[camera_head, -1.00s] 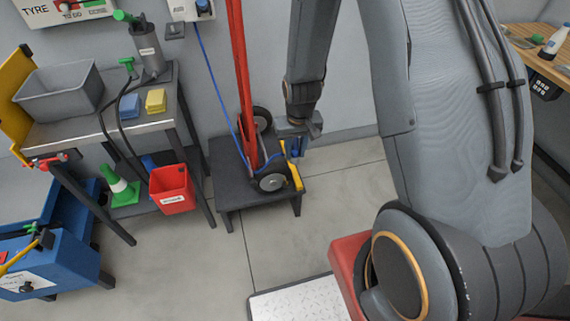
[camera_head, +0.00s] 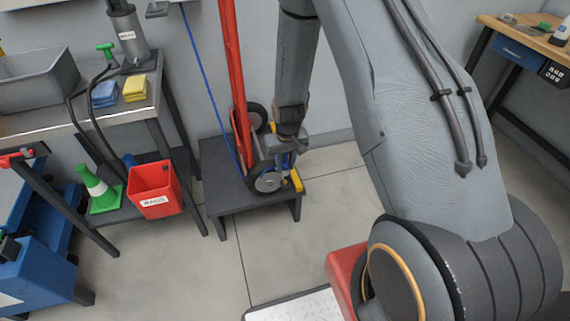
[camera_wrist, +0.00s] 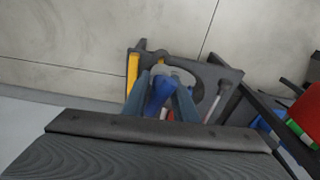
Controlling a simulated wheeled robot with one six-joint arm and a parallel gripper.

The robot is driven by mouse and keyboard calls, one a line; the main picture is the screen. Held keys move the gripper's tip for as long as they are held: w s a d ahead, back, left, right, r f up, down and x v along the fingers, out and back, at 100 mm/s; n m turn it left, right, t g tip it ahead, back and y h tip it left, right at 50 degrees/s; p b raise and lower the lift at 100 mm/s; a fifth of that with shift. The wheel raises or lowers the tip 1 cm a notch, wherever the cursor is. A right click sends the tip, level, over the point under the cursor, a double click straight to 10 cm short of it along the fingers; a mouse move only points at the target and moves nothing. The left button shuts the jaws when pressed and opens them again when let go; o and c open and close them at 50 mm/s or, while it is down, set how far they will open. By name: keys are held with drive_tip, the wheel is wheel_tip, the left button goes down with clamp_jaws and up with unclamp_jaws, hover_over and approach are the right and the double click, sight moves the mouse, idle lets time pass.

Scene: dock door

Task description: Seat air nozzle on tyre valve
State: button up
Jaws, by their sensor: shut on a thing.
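My gripper (camera_head: 284,160) is shut on the blue air nozzle (camera_wrist: 160,92), which sits between its two fingers in the wrist view. In the head view the gripper is just right of and above the near wheel (camera_head: 267,182) of a red hand truck (camera_head: 236,80). The hand truck stands on a low dark stand (camera_head: 228,190). A thin blue hose (camera_head: 203,75) runs down from the wall toward the hand truck. The tyre valve is too small or hidden to make out. I cannot tell whether the nozzle touches it.
A yellow piece (camera_head: 297,181) is at the wheel's right. A wooden bench (camera_head: 520,33) is at far right. Floor before the stand is clear.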

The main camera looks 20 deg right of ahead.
sight(286, 160)
drive_tip(key=shift+f+b, duration=1.6)
drive_tip(key=shift+f, duration=0.9)
drive_tip(key=shift+p, duration=0.35)
drive_tip(key=shift+f+b, duration=0.35)
drive_tip(key=shift+f, duration=0.25)
drive_tip(key=o, duration=0.9)
drive_tip(key=shift+c, duration=0.2)
drive_tip(key=shift+r, duration=0.1)
drive_tip(key=shift+s+r+p, duration=0.25)
drive_tip(key=shift+r+p, duration=1.1)
drive_tip(key=shift+r, duration=0.45)
drive_tip(key=shift+s+r+p, duration=0.2)
drive_tip(key=shift+r+p, duration=1.2)
drive_tip(key=shift+r, duration=0.4)
drive_tip(key=shift+s+r+p, duration=0.25)
drive_tip(key=shift+r+p, duration=1.1)
drive_tip(key=shift+r, duration=0.45)
